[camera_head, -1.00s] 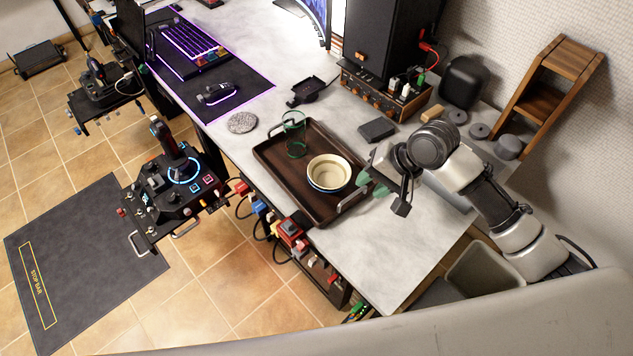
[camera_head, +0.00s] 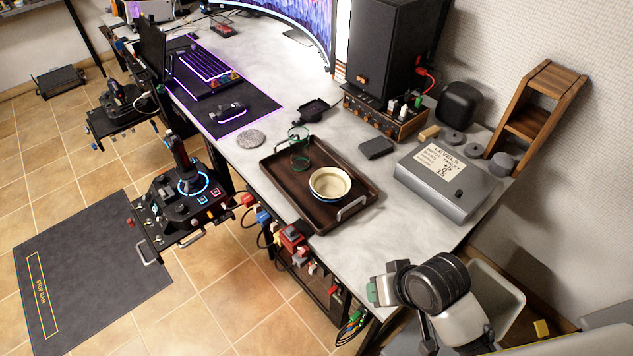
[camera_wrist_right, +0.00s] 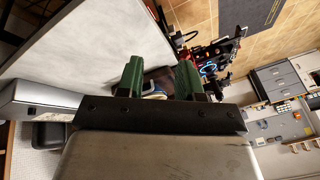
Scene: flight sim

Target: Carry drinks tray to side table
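The dark brown drinks tray (camera_head: 283,188) lies flat on the white desk. It holds a clear green-rimmed glass (camera_head: 299,150) towards its far left and a cream bowl with a blue base (camera_head: 330,184) towards its near right. A metal handle (camera_head: 353,209) shows at its right end. My right gripper (camera_head: 374,291) is at the desk's near right corner, apart from the tray. In the wrist view its green fingers (camera_wrist_right: 160,78) stand apart, with a partly hidden dark brown shape beyond them. My left gripper is not in view. I cannot identify a side table.
A grey box with a label (camera_head: 448,186) stands right of the tray. A black mouse (camera_head: 230,113), a round coaster (camera_head: 250,139) and a speaker (camera_head: 382,50) are behind it. A joystick panel (camera_head: 183,205) stands left of the desk.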

